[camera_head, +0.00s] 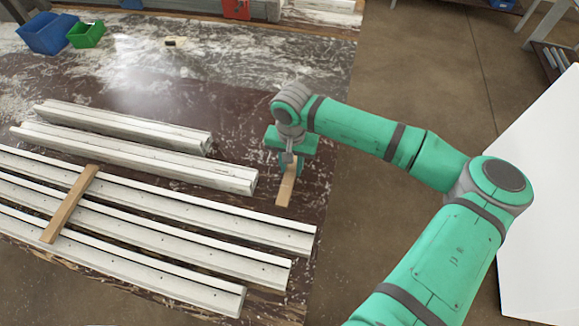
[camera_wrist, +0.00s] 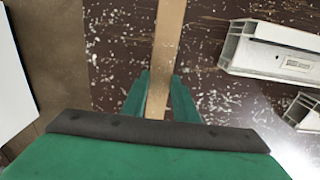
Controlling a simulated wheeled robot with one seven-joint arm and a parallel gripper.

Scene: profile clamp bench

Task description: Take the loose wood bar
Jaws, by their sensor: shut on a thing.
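The loose wood bar (camera_head: 286,188) is a short, light brown strip at the right side of the bench, to the right of the white profiles. My gripper (camera_head: 289,162) is over it, pointing down, with its fingers on both sides of the bar. In the wrist view the bar (camera_wrist: 168,40) runs from the top edge down between the green fingers of my gripper (camera_wrist: 160,95), which are shut on it. The palm hides the bar's near end there. I cannot tell whether the bar touches the bench top.
A second wood bar (camera_head: 70,205) lies across several long white profiles (camera_head: 150,232) at the left. Two more white profiles (camera_head: 140,155) lie behind them. A blue bin (camera_head: 47,33) and a green bin (camera_head: 86,35) stand at the back left. The bench top (camera_head: 235,80) behind my gripper is mostly clear.

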